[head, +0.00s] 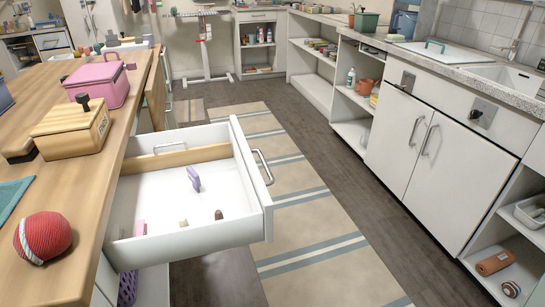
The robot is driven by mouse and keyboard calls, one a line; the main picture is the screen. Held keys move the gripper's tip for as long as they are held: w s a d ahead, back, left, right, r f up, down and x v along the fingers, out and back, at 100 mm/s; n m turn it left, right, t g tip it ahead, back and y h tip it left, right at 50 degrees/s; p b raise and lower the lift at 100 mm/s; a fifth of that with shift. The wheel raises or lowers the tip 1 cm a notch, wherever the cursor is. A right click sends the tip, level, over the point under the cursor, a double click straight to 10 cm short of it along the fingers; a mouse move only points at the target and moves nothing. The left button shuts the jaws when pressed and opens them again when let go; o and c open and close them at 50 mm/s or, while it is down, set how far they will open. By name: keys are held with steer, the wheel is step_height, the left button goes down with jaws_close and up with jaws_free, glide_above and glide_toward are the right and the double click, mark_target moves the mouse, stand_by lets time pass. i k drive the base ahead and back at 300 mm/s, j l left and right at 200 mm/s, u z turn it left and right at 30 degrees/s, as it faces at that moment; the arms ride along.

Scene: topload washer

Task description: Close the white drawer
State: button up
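The white drawer (254,190) stands pulled well out from under the wooden counter on the left in the head view. Its front panel faces right and carries a silver bar handle (265,167). Inside lie a purple item (193,179), a pink item (140,228) and small dark items (218,215), with a wooden strip (181,157) along the far side. My gripper and arm are not in this view.
The wooden counter (85,165) holds a red ball (43,237), a wooden box (72,129) and a pink case (98,83). A striped rug (305,215) lies on the floor right of the drawer. White cabinets (430,135) line the right side. The aisle between is clear.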

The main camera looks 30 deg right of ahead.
mark_target(235, 186)
steer(key=l, duration=0.4)
steer(key=i+l, duration=0.15)
steer(key=l, duration=0.7)
steer(key=k+l+z, duration=0.2)
steer(key=k, duration=0.2)
steer(key=k+z, duration=0.25)
steer(key=k, duration=0.2)
